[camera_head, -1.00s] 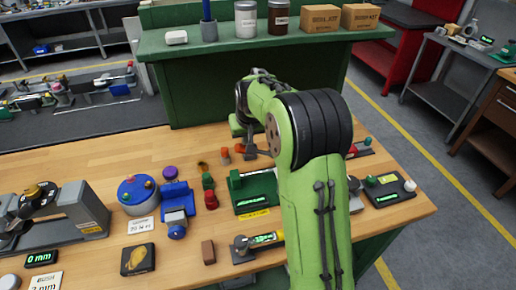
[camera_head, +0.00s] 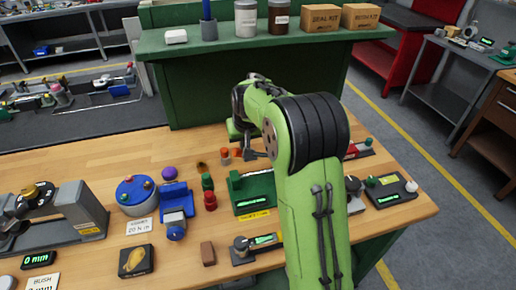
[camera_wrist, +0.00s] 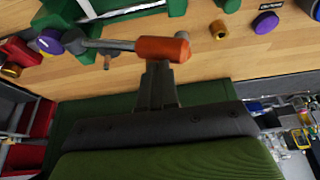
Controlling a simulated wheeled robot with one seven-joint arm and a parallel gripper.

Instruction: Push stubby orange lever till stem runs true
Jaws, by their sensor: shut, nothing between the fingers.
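The stubby orange lever (camera_wrist: 163,48) shows large in the wrist view. Its orange grip sits on a grey arm (camera_wrist: 108,45) that runs left to a round grey hub beside a purple knob (camera_wrist: 47,41). My gripper (camera_wrist: 158,68) is shut and empty, its fingertips right below the orange grip. They look close to it or touching; I cannot tell which. In the head view a bit of orange (camera_head: 238,152) shows left of my gripper (camera_head: 250,154), behind the green fixture (camera_head: 252,195). My arm hides part of that area, and the stem's alignment cannot be read.
A small orange-capped fitting (camera_wrist: 219,29) stands right of the lever in the wrist view. Red and green knobs (camera_head: 209,192) and a blue vise (camera_head: 176,200) stand left of the fixture. A green shelf (camera_head: 250,85) rises behind. The bench's left rear is clear.

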